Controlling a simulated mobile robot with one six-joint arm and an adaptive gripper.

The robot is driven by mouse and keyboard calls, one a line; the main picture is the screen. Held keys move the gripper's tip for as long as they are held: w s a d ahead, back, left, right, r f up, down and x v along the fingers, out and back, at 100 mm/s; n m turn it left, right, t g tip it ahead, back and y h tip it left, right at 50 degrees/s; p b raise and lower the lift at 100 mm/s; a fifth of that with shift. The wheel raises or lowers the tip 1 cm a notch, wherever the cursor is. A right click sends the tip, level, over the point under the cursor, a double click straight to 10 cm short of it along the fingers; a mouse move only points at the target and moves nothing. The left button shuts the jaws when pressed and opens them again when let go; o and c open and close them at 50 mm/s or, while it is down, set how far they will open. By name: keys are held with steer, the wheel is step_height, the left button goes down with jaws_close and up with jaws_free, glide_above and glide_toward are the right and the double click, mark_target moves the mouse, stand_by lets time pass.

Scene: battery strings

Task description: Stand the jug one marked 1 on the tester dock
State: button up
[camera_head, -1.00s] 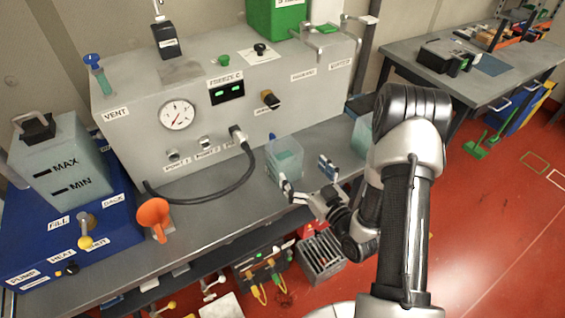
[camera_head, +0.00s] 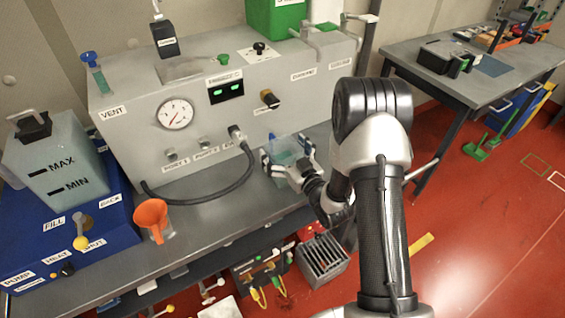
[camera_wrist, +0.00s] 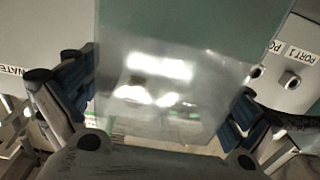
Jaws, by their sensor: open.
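A clear jug with pale teal contents (camera_head: 284,148) stands on the bench in front of the grey tester (camera_head: 130,140). My gripper (camera_head: 287,162) is open, with one finger on each side of this jug. In the wrist view the jug (camera_wrist: 165,75) fills the space between the blue-padded fingers (camera_wrist: 160,108); a narrow gap seems to remain, but contact is hard to tell. I cannot read a number on the jug. I cannot pick out the tester dock for certain. Another similar jug, seen earlier to the right, is hidden behind my arm.
A black hose (camera_head: 215,198) curves from the tester over the bench. An orange funnel (camera_head: 152,217) stands at the bench front. The blue pump unit (camera_head: 110,262) with a lidded tank (camera_head: 62,160) is at left. A slotted grey rack (camera_head: 322,262) is below.

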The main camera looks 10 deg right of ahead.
steer(key=shift+c, duration=0.3)
steer(key=c, duration=2)
steer(key=shift+c, duration=0.3)
steer(key=shift+r, duration=0.2)
